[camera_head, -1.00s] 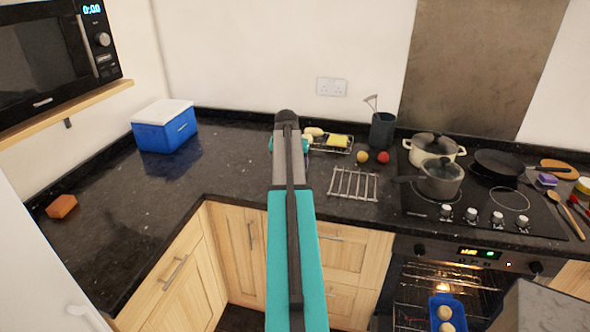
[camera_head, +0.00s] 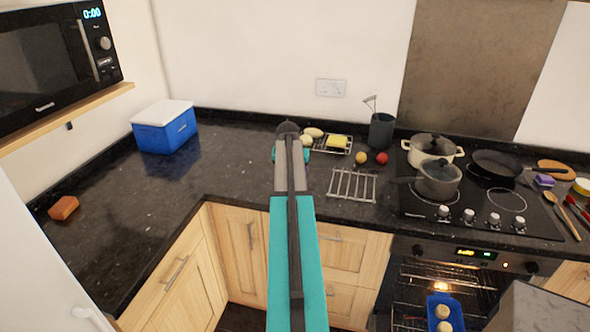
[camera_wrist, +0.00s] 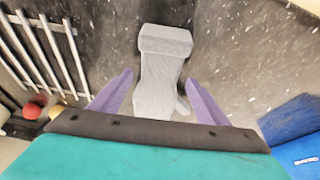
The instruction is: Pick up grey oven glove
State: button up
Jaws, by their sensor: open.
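The grey oven glove (camera_wrist: 160,85) lies on the dark granite worktop in the middle of the wrist view, its cuff at the top and its thumb at the lower right. My gripper (camera_wrist: 158,77) is open, with one purple finger on each side of the glove and the glove's body between them in the picture. I cannot tell how far the fingers are above the worktop. In the head view my arm hides the glove and the fingers.
A wire rack (camera_head: 352,185) lies right of my arm, beside a red ball-shaped item (camera_head: 382,158) and a yellow one (camera_head: 361,158). A blue cool box (camera_head: 165,128) stands left. Pots stand on the hob (camera_head: 478,200). The left worktop is mostly clear.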

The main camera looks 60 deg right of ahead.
jog(key=shift+x, duration=0.9)
jog(key=shift+c, duration=0.2)
jog(key=c, duration=1.2)
jog(key=shift+r, duration=0.25)
jog(key=shift+r+b, duration=0.8)
jog(key=shift+r, duration=0.65)
jog(key=s+a+b, duration=0.1)
jog(key=s+a, duration=0.2)
jog(key=s+a+b, duration=0.1)
jog(key=s+a, duration=0.2)
jog(key=s+a+r+b, duration=0.1)
jog(key=s+a+b, duration=0.1)
jog(key=s+a, duration=0.1)
jog(key=shift+a+r, duration=0.1)
jog(key=shift+a, duration=0.45)
jog(key=shift+s+a+r+b, duration=0.2)
jog(key=shift+s+a+b, duration=0.1)
jog(key=shift+s+a, duration=0.6)
jog(key=shift+w, duration=0.1)
